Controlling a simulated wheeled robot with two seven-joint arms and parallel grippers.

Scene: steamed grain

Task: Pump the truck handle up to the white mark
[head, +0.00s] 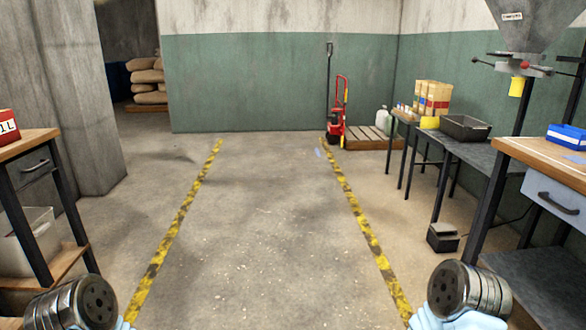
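A red truck (336,128) stands at the far end of the room, close to the green-and-white back wall. A tall dark upright bar (329,80) and a red looped frame (346,88) rise from it. I cannot tell which of them is the pump handle. It is at the left end of a low wooden pallet (372,140). No white mark can be made out at this distance. Parts of my two arms show at the bottom left and bottom right corners. Neither gripper's fingers are in view, and both arms are far from the truck.
Yellow-black floor lines (178,222) border a clear concrete lane towards the truck. A wooden-topped table (25,145) stands left, near a pillar (75,90). A black pedal-like box (442,238) sits on the floor.

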